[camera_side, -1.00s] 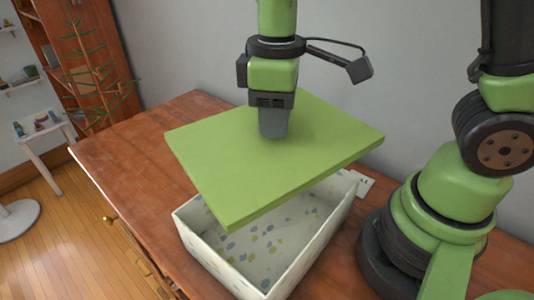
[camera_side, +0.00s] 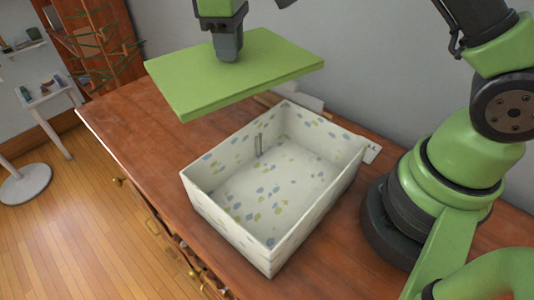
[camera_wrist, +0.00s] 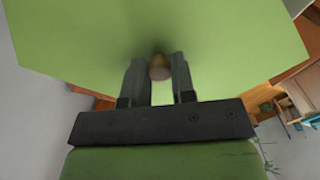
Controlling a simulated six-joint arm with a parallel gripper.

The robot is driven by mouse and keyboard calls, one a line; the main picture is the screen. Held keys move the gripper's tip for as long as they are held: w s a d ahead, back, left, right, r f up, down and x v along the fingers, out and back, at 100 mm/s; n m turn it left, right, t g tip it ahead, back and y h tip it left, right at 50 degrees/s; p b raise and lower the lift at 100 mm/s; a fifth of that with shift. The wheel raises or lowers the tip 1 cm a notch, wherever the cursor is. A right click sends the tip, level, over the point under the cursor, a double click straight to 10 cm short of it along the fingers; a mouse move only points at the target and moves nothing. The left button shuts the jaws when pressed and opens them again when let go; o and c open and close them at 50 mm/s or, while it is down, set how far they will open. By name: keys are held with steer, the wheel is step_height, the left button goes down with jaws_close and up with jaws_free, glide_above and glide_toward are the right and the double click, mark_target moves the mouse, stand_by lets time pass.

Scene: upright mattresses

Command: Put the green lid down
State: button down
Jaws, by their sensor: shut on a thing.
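The green lid (camera_side: 235,72) is a flat square board, held in the air above and behind the open box, towards the left. It also fills much of the wrist view (camera_wrist: 160,30). My gripper (camera_side: 229,58) is at the middle of the lid's top. In the wrist view its two fingers (camera_wrist: 157,75) are closed around a small brown knob (camera_wrist: 160,67) on the lid. The box (camera_side: 229,227) is white with blue and yellow-green spots. It stands open on the wooden dresser, with a small thin grey upright thing (camera_side: 259,146) inside near the back left.
The wooden dresser top (camera_side: 140,128) is bare to the left of the box. A white wall socket (camera_side: 371,153) is right of the box, near the wall. A pale object (camera_side: 300,97) lies behind the box, partly hidden.

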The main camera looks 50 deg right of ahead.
mark_target(206, 61)
steer(key=w+a+n, duration=0.2)
steer(key=w+a, duration=0.1)
steer(key=shift+r+n, duration=0.2)
steer(key=shift+n, duration=0.1)
steer(key=shift+f, duration=0.15)
step_height(206, 61, down, 18)
steer(key=shift+w+r, duration=0.1)
steer(key=shift+r, duration=0.1)
steer(key=shift+f, duration=0.1)
steer(key=c, duration=0.9)
jaws_free()
steer(key=shift+c, duration=0.2)
step_height(206, 61, up, 12)
steer(key=shift+r, duration=0.15)
